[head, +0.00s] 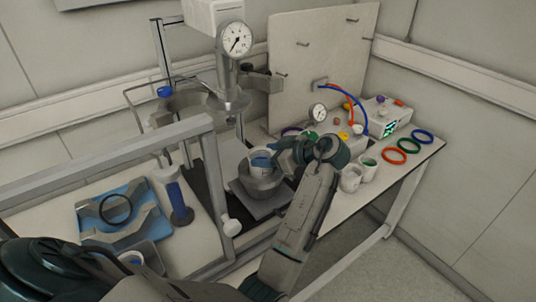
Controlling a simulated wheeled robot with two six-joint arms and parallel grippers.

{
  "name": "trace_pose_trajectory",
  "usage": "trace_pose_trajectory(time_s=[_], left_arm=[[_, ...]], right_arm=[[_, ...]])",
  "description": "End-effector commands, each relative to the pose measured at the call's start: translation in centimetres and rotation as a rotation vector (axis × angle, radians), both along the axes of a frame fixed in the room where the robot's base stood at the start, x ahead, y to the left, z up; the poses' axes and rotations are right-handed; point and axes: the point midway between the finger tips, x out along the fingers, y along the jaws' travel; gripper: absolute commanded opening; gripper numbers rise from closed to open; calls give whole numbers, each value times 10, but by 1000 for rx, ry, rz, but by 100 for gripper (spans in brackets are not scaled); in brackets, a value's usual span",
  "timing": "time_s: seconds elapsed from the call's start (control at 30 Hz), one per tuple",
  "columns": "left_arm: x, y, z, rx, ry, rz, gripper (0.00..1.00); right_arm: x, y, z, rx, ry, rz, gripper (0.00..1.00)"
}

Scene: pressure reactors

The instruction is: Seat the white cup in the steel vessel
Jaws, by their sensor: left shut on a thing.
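A white cup (261,163) with a blue band or content near its top is at the mouth of the steel vessel (262,187). The cup looks upright, and its lower part is hidden by the vessel's rim. I cannot tell whether it rests on the vessel's bottom. The vessel is a grey bowl-like body on a square plate below the pressure head. My left gripper (280,156) reaches in from the right side of the cup and is shut on it. The fingertips are small and partly hidden by the wrist. My right gripper is not in view.
The reactor head with a dial gauge (234,39) stands behind the vessel. A grey frame rail (110,157) crosses the left. Two more white cups (350,179) (368,169) stand right of my wrist. Coloured rings (394,157) lie on the right bench. A blue tray (112,212) lies left.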

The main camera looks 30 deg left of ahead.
Motion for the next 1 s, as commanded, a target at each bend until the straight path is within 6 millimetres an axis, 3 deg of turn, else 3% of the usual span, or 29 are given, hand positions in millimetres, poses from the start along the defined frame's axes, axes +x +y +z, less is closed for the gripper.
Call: trace_pose_trajectory(time_s=[0.4, 0.43, 0.53, 1.0], left_arm=[[0, 0, -2, 1, -1, 0, 22], [0, 0, -2, 1, -1, 0, 69], [0, 0, -2, 1, -1, 0, 89], [2, 1, 1, 0, 0, -2, 89]], right_arm=[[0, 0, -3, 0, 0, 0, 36], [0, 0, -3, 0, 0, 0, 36], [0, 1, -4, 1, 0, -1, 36], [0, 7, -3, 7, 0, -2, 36]])
